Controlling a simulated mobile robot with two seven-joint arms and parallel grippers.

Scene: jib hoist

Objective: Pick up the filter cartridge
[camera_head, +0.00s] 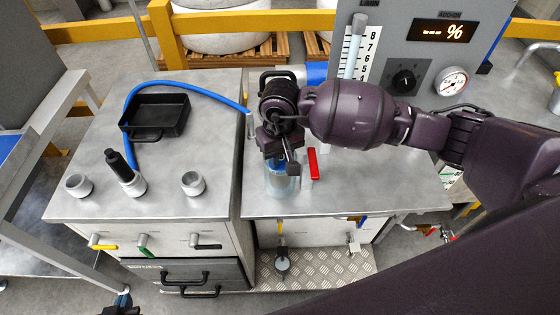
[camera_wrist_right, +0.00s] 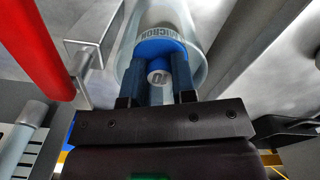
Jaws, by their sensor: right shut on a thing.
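The filter cartridge (camera_wrist_right: 158,47) has a blue end cap and a pale body with "MICRON" lettering, seen in the right wrist view. It sits inside a clear cylindrical housing (camera_wrist_right: 205,45). The two fingers of my right gripper (camera_wrist_right: 159,78) are shut on the blue end. In the head view the clear housing (camera_head: 283,184) stands on the metal worktop below my right gripper (camera_head: 278,158), whose wrist hides most of the cartridge. A dark part of my left gripper (camera_head: 121,310) shows at the bottom edge, too cut off to read.
A red handle (camera_head: 313,164) stands just right of the housing. A black tray (camera_head: 155,116), a blue hose (camera_head: 131,100) and several grey cups, one holding a black-topped piece (camera_head: 119,165), are on the left worktop. A grey gauge panel (camera_head: 430,55) rises behind.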

